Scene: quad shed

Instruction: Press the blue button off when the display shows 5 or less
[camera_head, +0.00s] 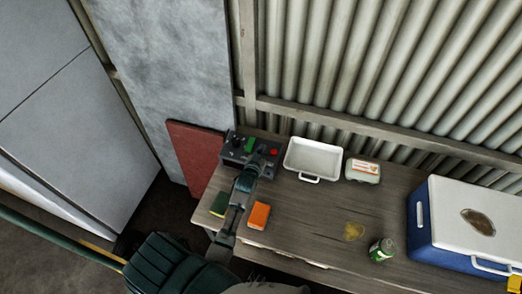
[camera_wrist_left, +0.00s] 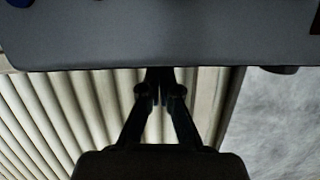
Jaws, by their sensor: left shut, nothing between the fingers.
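A dark grey control box (camera_head: 233,157) stands at the back left of the wooden table, with a green display (camera_head: 249,145) and a red button (camera_head: 274,152) on it. The display's figure is too small to read. I cannot make out the blue button in the head view. My left gripper (camera_head: 256,160) is at the front of the box, shut and empty, covering part of it. In the left wrist view, the shut fingers (camera_wrist_left: 158,78) point at the lower edge of a grey surface (camera_wrist_left: 150,40), probably the box; contact cannot be told. My right gripper is not in view.
On the table (camera_head: 310,215) are a white tray (camera_head: 313,158), a small white carton (camera_head: 362,171), an orange block (camera_head: 259,215), a green block (camera_head: 219,203), a green can (camera_head: 381,250) and a blue-and-white cooler (camera_head: 455,225). A corrugated wall (camera_head: 380,60) stands behind. The table's middle is mostly clear.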

